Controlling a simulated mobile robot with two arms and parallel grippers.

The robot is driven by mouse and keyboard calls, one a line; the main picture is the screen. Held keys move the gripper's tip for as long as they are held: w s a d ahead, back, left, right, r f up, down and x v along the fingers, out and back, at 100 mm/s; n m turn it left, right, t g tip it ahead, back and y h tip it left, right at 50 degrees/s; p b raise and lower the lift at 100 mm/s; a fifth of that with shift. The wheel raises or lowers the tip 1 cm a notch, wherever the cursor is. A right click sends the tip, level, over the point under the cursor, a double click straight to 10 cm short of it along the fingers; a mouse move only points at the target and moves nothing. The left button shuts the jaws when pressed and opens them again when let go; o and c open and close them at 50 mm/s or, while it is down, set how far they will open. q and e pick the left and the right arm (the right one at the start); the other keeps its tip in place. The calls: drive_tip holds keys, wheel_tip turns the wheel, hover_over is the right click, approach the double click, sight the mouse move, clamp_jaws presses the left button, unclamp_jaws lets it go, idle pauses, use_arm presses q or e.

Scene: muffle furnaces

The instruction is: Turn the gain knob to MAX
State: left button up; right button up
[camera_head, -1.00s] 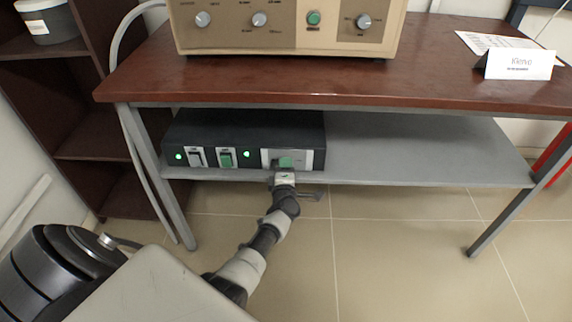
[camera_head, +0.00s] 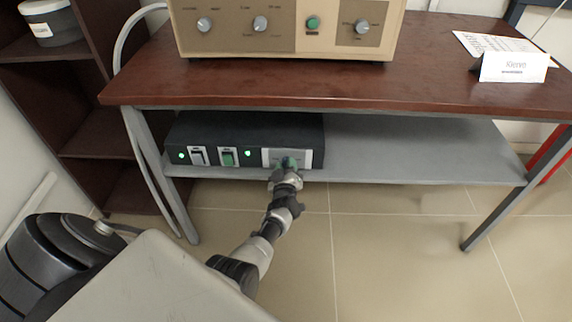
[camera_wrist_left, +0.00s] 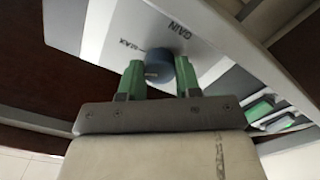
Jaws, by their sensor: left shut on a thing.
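The gain knob (camera_wrist_left: 160,66) is a small dark blue-grey cylinder on a light panel (camera_wrist_left: 105,25) in the left wrist view. The words GAIN and MAX are printed on the panel near it. In the head view the panel (camera_head: 306,159) is at the right end of a black box (camera_head: 270,128) on the lower shelf. My left gripper (camera_wrist_left: 158,77) has green fingers on both sides of the knob and is shut on it; it also shows in the head view (camera_head: 284,170). The knob's pointer cannot be made out. My right gripper is not in view.
The black box also has switches (camera_head: 228,157) and lit green lamps left of the panel. The grey shelf (camera_head: 420,150) is bare to the right. The tabletop (camera_head: 430,75) overhangs the box and bears a beige instrument (camera_head: 290,35) and a white card (camera_head: 515,67).

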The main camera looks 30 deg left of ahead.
use_arm(q)
drive_tip(key=m, duration=0.4)
drive_tip(key=shift+d+f+m+p, duration=0.1)
drive_tip(key=shift+m+p, duration=0.3)
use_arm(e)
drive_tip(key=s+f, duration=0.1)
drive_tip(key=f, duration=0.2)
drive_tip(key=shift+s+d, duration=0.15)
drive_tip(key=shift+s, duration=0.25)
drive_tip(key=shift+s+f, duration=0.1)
use_arm(q)
drive_tip(key=o, duration=0.9)
drive_tip(key=p+v, duration=0.3)
drive_tip(key=v, duration=0.7)
drive_tip(key=shift+s+d, duration=0.1)
drive_tip(key=shift+s, duration=0.25)
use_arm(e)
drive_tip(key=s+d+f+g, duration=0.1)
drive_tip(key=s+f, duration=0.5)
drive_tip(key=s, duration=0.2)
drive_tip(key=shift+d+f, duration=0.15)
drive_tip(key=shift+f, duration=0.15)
